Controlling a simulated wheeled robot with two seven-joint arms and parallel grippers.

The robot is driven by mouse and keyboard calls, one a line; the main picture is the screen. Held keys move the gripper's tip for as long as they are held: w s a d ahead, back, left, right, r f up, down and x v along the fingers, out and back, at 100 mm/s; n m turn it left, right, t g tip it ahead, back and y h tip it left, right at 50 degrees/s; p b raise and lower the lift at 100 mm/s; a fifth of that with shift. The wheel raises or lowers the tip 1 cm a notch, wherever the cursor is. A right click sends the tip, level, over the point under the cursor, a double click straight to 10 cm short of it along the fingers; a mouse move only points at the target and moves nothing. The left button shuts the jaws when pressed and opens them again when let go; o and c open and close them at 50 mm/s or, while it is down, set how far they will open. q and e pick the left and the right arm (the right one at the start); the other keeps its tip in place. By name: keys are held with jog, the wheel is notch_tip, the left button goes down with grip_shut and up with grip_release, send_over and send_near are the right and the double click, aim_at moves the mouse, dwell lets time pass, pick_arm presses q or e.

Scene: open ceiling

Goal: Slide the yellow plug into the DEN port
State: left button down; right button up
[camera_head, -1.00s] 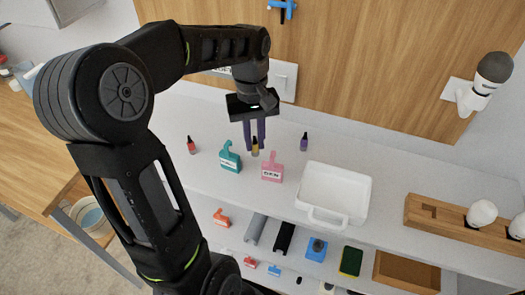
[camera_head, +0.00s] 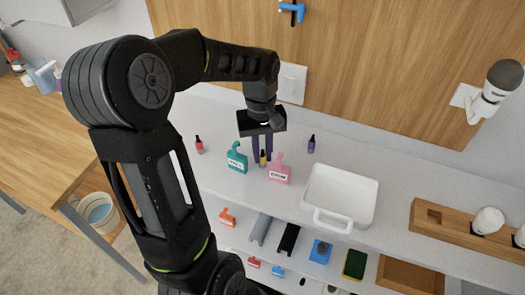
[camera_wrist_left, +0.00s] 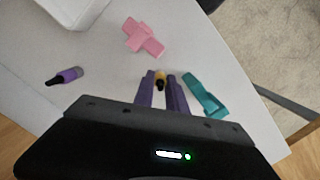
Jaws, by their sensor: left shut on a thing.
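The yellow plug (camera_head: 263,159), a small dark-tipped piece, is between the fingers of my left gripper (camera_head: 262,156), which is shut on it. It also shows between the purple fingers in the left wrist view (camera_wrist_left: 160,79). A teal labelled block (camera_head: 237,160) is left of the plug, and a pink labelled block (camera_head: 279,173) is at its right and nearer the front. The labels are too small to read surely, so I cannot tell which is DEN. Whether the plug touches the shelf or a block is unclear. My right gripper is out of view.
A red bottle-shaped piece (camera_head: 199,146) and a purple one (camera_head: 311,145) stand on the white shelf. A white bin (camera_head: 340,195) is to the right, then a wooden rack (camera_head: 450,226). Several items lie on the lower shelf. A wooden wall panel (camera_head: 370,70) rises behind.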

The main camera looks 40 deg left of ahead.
pick_arm(q)
jog(key=shift+f, duration=0.25)
jog(key=c, duration=1.4)
grip_release()
jog(key=shift+r, duration=0.1)
jog(key=shift+o, duration=0.2)
jog(key=shift+r, duration=0.15)
notch_tip(320, 180, up, 12)
jog(key=a+p, duration=0.1)
jog(key=shift+w, duration=0.45)
jog(key=shift+o, duration=0.5)
